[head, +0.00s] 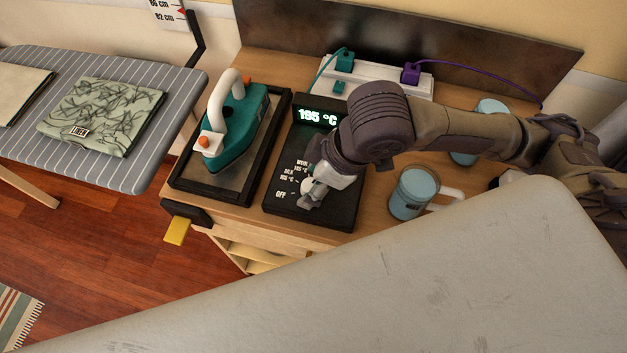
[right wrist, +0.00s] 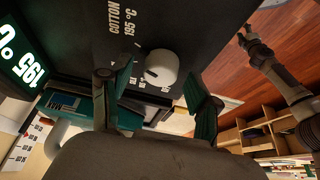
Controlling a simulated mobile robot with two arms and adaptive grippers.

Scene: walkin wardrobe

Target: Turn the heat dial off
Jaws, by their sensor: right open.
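The heat dial (right wrist: 162,67) is a pale round knob on a black control panel (head: 346,211), whose lit display (head: 319,117) reads 195 °C. In the right wrist view the dial is between the two spread fingers of my right gripper (right wrist: 152,78), with a gap visible on each side. A "COTTON 195 °C" label (right wrist: 123,28) is beside the dial. In the head view my right gripper (head: 316,188) is over the panel and largely hides the dial; the "OFF" mark (head: 281,194) shows at its left. My left gripper (right wrist: 246,40) seems to show small, far from the dial.
A teal iron (head: 238,130) rests in a black-rimmed tray (head: 183,178) left of the panel. A blue mug (head: 408,193) stands close at the right. A white power strip (head: 387,72) with plugs is behind. An ironing board (head: 160,75) with folded cloth (head: 105,115) is at the left.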

